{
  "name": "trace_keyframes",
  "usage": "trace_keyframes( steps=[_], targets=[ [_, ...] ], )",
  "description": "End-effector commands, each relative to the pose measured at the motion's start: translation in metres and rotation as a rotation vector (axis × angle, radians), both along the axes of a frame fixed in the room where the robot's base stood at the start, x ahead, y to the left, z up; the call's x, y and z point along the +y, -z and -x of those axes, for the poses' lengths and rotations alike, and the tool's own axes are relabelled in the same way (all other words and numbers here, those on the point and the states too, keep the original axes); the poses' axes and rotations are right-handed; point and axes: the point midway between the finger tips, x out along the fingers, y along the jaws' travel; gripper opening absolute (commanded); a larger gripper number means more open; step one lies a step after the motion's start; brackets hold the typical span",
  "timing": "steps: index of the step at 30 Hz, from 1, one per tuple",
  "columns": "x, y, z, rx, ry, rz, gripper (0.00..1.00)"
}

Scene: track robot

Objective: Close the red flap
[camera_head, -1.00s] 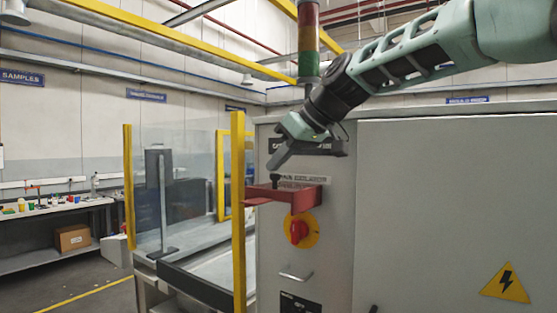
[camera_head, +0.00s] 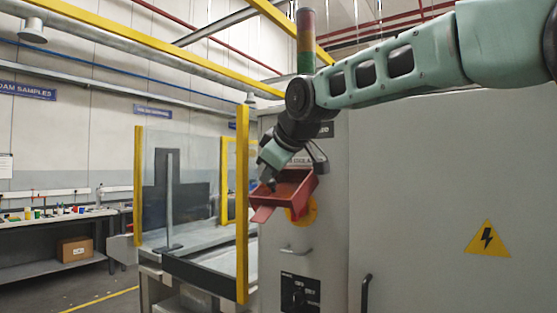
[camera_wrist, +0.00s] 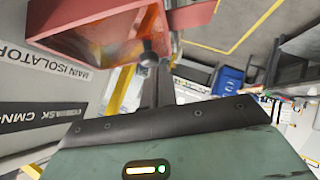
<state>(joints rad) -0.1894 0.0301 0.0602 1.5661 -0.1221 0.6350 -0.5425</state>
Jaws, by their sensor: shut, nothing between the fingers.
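The red flap (camera_head: 301,194) is a shallow open box on the front of the grey cabinet, over the yellow disc (camera_head: 307,217) of the isolator switch. It tilts down to the front left, its tab lowest, and hides the switch's red knob. In the wrist view the red flap (camera_wrist: 85,32) fills the upper left, its hollow inside showing. My gripper (camera_head: 270,187) is shut and empty, at the flap's left inner side. In the wrist view my gripper (camera_wrist: 149,58) reaches the flap's edge; I cannot tell whether it touches.
A yellow post (camera_head: 242,200) and a clear guard (camera_head: 200,190) stand to the left. A workbench (camera_head: 60,225) is farther off.

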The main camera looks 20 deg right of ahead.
Motion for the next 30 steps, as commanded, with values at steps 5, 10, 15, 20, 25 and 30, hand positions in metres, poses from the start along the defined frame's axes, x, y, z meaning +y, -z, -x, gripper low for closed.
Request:
trace_keyframes(
  steps=[5,10,15,20,25,30],
  targets=[
    [0.000,0.031,0.000,-0.075,-0.002,0.100,0.00],
    [-0.001,0.049,-0.001,-0.141,-0.001,0.192,0.00],
    [-0.003,0.067,-0.002,-0.206,0.000,0.279,0.00],
    [-0.007,0.084,-0.005,-0.266,0.001,0.365,0.00],
    [-0.011,0.101,-0.008,-0.330,0.001,0.451,0.00],
    [-0.018,0.116,-0.012,-0.394,0.001,0.540,0.00]
  ],
)
